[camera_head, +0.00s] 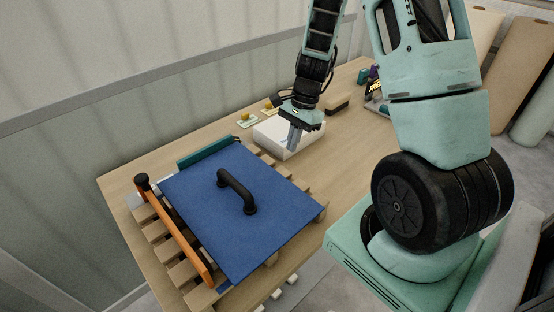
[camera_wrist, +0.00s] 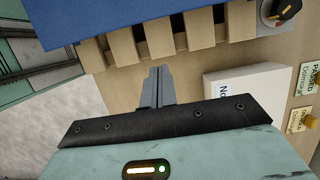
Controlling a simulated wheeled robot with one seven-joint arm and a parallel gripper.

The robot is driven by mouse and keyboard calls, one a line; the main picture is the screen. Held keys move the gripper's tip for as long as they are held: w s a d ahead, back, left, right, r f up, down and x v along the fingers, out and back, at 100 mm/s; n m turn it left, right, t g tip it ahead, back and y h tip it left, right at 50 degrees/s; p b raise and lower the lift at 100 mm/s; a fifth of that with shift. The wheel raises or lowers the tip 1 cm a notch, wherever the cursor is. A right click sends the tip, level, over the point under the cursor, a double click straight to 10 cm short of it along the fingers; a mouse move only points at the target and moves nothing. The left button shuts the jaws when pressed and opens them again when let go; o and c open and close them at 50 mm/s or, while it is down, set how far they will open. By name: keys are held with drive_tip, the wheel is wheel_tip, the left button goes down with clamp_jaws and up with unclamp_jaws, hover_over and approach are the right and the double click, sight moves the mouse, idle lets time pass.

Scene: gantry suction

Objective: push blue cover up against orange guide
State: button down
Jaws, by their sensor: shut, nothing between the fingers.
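The blue cover (camera_head: 212,207) is a flat panel with a black arched handle (camera_head: 237,191). It lies on a row of wooden slats (camera_head: 168,252). The orange guide (camera_head: 186,240) is a long bar along the cover's left side, close to its left edge; whether they touch is hard to tell. My gripper (camera_head: 294,138) is shut and empty, above the table beyond the cover's right corner, apart from it. In the wrist view my gripper (camera_wrist: 157,86) points toward the slats, and the blue cover (camera_wrist: 130,15) shows along the top edge.
A white box (camera_head: 285,133) stands under and beside my gripper. A teal bar (camera_head: 205,153) runs along the cover's far edge. Yellow knobs on small labelled plates (camera_head: 246,118) sit further back. Dark items (camera_head: 372,90) stand at the table's far right.

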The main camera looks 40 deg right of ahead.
sight(270, 170)
drive_tip(key=x, duration=0.2)
drive_tip(key=p+x, duration=0.1)
drive_tip(key=x, duration=0.2)
drive_tip(key=shift+a+r, duration=0.1)
drive_tip(key=shift+a, duration=0.1)
drive_tip(key=shift+s+a+r+p, duration=0.15)
drive_tip(key=shift+a+p, duration=0.3)
drive_tip(key=shift+a, duration=1.3)
drive_tip(key=shift+a, duration=1.4)
drive_tip(key=shift+d, duration=0.1)
